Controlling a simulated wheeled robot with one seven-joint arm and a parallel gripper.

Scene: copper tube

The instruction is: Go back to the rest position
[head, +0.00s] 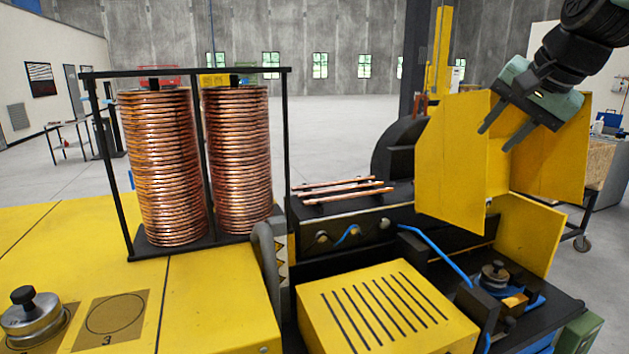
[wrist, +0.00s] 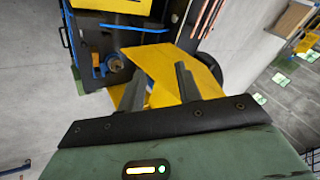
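My gripper (head: 496,140) is in the upper right of the head view, raised in front of the yellow guard panels (head: 452,160). Its two fingers point down and to the left. They are spread apart with nothing between them. In the wrist view my gripper (wrist: 158,85) also shows two separate fingers with an empty gap, and yellow panels (wrist: 165,66) lie beyond them. Three short copper tubes (head: 348,191) lie side by side on the black machine bed, to the left of the panels and apart from my gripper.
Two copper coils (head: 160,165) stand in a black frame (head: 185,72) at left. A slotted yellow cover (head: 385,310) is at the front. A blue fixture (head: 530,298) with a round metal piece (head: 494,275) sits below my gripper. Open floor (head: 330,130) lies behind.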

